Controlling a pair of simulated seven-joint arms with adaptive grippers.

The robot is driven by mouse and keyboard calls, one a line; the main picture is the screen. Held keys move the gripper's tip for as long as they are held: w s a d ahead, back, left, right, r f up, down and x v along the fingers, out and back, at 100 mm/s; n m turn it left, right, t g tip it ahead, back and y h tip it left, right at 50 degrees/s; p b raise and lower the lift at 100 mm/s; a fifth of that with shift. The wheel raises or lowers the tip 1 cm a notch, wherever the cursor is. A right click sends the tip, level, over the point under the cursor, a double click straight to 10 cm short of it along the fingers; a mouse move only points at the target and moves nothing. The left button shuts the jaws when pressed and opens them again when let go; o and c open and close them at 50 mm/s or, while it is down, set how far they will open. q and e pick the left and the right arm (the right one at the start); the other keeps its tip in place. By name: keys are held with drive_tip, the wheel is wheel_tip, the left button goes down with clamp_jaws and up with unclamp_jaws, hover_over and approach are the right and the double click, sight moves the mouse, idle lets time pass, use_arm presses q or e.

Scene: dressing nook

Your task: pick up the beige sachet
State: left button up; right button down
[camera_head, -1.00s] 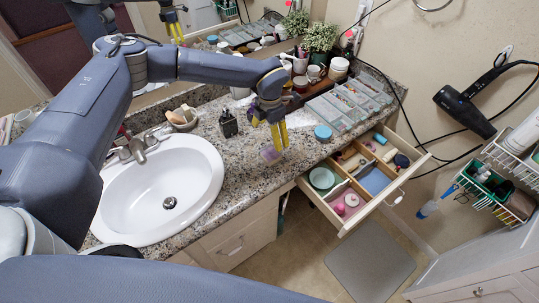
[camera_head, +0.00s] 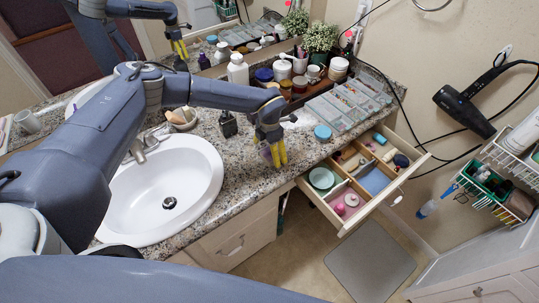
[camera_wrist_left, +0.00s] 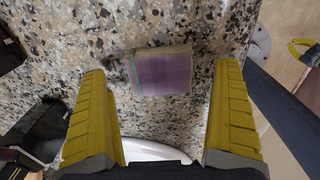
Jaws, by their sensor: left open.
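My left gripper (camera_head: 272,151) is over the counter between the basin and the open drawer. It is open, with its yellow fingers pointing down. In the left wrist view its two fingers (camera_wrist_left: 162,125) stand wide apart. Ahead of them a small flat rectangular packet (camera_wrist_left: 162,72) lies on the granite, purple on its face with a pale edge. The fingers do not touch it. In the head view the fingers mostly hide this packet. I see no packet that is plainly beige; pale items lie in the drawer. A yellow gripper tip, apparently my right gripper (camera_wrist_left: 304,52), shows at the wrist view's right edge.
The white basin (camera_head: 166,196) is left of the gripper. The open drawer (camera_head: 337,222) with small items is to the right. A dark holder (camera_head: 228,126), a blue-lidded jar (camera_head: 323,133) and a clear organiser (camera_head: 345,105) stand nearby on the counter.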

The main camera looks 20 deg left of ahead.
use_arm(q)
drive_tip(key=shift+f, duration=0.75)
drive_tip(key=c, duration=1)
drive_tip(key=shift+r, duration=0.1)
